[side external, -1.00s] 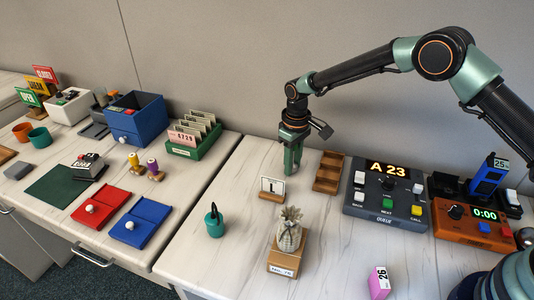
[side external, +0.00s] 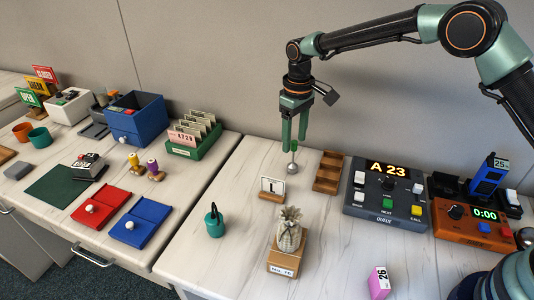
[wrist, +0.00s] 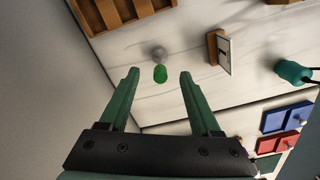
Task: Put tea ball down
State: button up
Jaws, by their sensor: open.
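The tea ball (side external: 293,167) stands on the white tabletop, a small silver ball with a green grip on top. It also shows in the wrist view (wrist: 160,55), with its green grip (wrist: 160,74) towards me. My gripper (side external: 295,146) is open above it, with its two green fingers pointing down. The green grip shows between or just behind the fingertips in the side view. In the wrist view the fingertips (wrist: 160,72) lie on either side of the green grip, clear of it.
A wooden compartment tray (side external: 328,172) stands just right of the tea ball. A queue console (side external: 388,195) is further right. A teal pot (side external: 214,222) and a pineapple figure (side external: 289,232) stand nearer the front.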

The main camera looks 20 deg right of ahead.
notch_tip(320, 180, up, 4)
jog(key=shift+f, duration=0.1)
jog(key=s+d+r+m+t, duration=0.2)
jog(key=s+d+r, duration=0.3)
jog(key=s+r, duration=0.25)
jog(key=s+d+r+m+t, duration=0.1)
jog(key=s+d+r+t, duration=0.1)
jog(key=s+d+r, duration=0.5)
jog(key=s+d+f+m+t, duration=0.1)
jog(key=s+f, duration=0.1)
jog(key=s, duration=0.6)
jog(key=shift+s+t, duration=0.3)
jog(key=shift+s, duration=0.05)
jog(key=shift+d+f, duration=0.1)
jog(key=shift+f, duration=0.05)
jog(key=c, duration=0.8)
jog(key=shift+w, duration=0.4)
grip_shut()
jog(key=n+g, duration=0.2)
jog(key=g, duration=0.4)
send_over(299, 178)
notch_tip(299, 178, down, 15)
notch_tip(299, 178, down, 9)
jog(key=shift+f, duration=0.2)
